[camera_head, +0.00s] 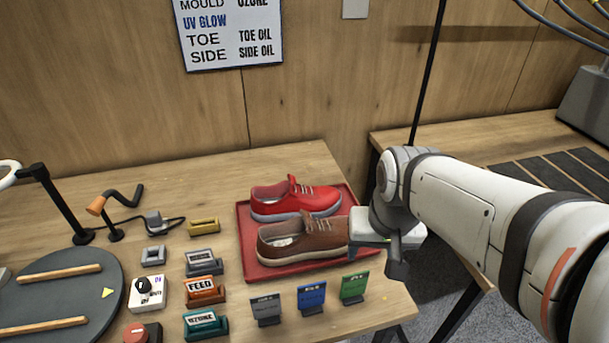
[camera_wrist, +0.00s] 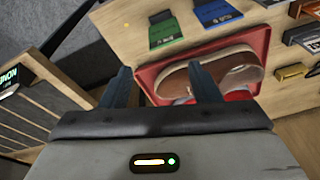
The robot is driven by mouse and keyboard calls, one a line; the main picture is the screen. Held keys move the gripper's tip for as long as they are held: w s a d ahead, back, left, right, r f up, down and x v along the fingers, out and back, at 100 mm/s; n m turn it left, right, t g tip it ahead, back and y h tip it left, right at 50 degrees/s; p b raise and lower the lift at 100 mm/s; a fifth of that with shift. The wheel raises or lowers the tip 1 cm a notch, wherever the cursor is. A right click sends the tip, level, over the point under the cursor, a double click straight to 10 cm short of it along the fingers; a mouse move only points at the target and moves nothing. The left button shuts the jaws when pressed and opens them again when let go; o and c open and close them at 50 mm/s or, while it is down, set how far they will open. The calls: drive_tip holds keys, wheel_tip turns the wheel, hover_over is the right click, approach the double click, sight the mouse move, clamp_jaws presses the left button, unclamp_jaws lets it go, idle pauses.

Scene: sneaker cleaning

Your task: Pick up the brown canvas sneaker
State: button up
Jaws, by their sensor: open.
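The brown canvas sneaker (camera_head: 300,241) lies on a red tray (camera_head: 248,262) on the wooden table, in front of a red sneaker (camera_head: 298,200). In the head view my gripper (camera_head: 392,262) is at the tray's right end, by the right end of the brown sneaker, whose tip it partly hides. In the wrist view my gripper (camera_wrist: 165,84) is open, its two dark fingers apart. There the brown sneaker (camera_wrist: 232,68) lies beyond and right of the fingers, and the right finger overlaps it. I see nothing held between the fingers.
Grey, blue (camera_head: 311,297) and green (camera_head: 354,288) card stands line the table's front edge before the tray. A round dark turntable (camera_head: 92,265) is far left. A second table (camera_head: 500,137) stands right, beyond a gap.

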sight(312, 228)
drive_tip(key=o, duration=0.6)
drive_tip(key=w+a+m+g+y+p, duration=0.2)
drive_tip(key=w+m, duration=0.4)
drive_tip(key=w, duration=0.4)
drive_tip(key=shift+a+f+m+p, duration=0.2)
drive_tip(key=shift+a+m+p, duration=0.2)
drive_tip(key=shift+a+p, duration=0.45)
drive_tip(key=shift+o, duration=0.8)
drive_tip(key=w+a+f+m+g+y+p, duration=0.1)
drive_tip(key=w+a+f+m+y+p, duration=0.1)
drive_tip(key=w+f+m, duration=0.3)
drive_tip(key=w+m+p, duration=0.1)
drive_tip(key=w, duration=0.2)
drive_tip(key=shift+a+f+m, duration=0.15)
drive_tip(key=shift+f+m, duration=0.1)
drive_tip(key=shift+m, duration=0.15)
drive_tip(key=shift+w+a+f+m, duration=0.25)
drive_tip(key=shift+w+f+m, duration=0.05)
drive_tip(key=shift+f, duration=0.3)
drive_tip(key=x, duration=0.2)
drive_tip(key=p+x, duration=0.1)
drive_tip(key=x, duration=0.4)
drive_tip(key=shift+s+a+f+p, duration=0.1)
drive_tip(key=shift+s+p, duration=0.2)
drive_tip(key=shift+p, duration=0.05)
